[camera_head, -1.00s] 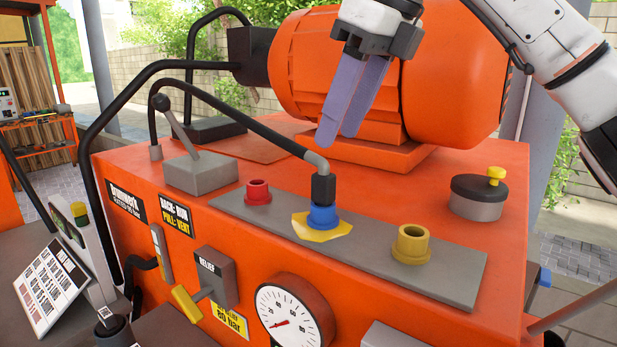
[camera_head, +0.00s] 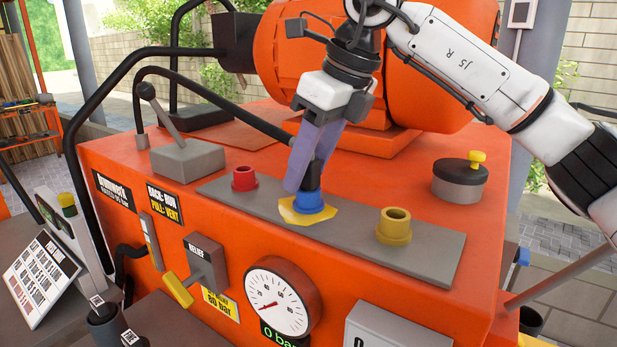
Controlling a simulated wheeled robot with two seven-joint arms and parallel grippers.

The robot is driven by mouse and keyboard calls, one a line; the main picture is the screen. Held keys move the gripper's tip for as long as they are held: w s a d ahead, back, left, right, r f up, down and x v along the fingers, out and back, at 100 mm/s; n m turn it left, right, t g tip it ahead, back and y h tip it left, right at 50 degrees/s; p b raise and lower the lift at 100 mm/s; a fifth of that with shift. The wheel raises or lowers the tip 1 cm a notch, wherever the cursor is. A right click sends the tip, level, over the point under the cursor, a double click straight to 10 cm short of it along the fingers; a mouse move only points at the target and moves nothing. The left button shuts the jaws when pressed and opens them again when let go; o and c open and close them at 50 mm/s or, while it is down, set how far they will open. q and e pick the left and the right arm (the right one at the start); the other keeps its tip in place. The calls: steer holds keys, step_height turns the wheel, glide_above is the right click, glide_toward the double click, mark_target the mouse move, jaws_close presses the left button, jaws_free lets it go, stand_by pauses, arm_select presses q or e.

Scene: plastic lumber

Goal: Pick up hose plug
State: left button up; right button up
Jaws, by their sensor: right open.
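The hose plug (camera_head: 319,168) is a dark fitting at the end of a black hose. It sits upright in the blue socket (camera_head: 308,200), which stands on a yellow patch on the grey strip. My right gripper (camera_head: 307,186) points down at the plug with its two purple fingers apart. One finger is in front and to the left of the plug and the other shows behind it to the right. The fingers hide most of the plug, and contact cannot be told. My left gripper is not in view.
A red socket (camera_head: 244,179) and a yellow socket (camera_head: 394,226) stand on the same grey strip (camera_head: 430,246). A grey lever box (camera_head: 187,158) is at the left, a black-topped cap (camera_head: 460,180) at the right. The orange motor (camera_head: 440,90) rises behind my right arm.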

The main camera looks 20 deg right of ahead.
jaws_close()
steer(key=shift+r, duration=0.15)
step_height(320, 180, up, 14)
steer(key=shift+r, duration=0.15)
stand_by(0.9)
stand_by(0.4)
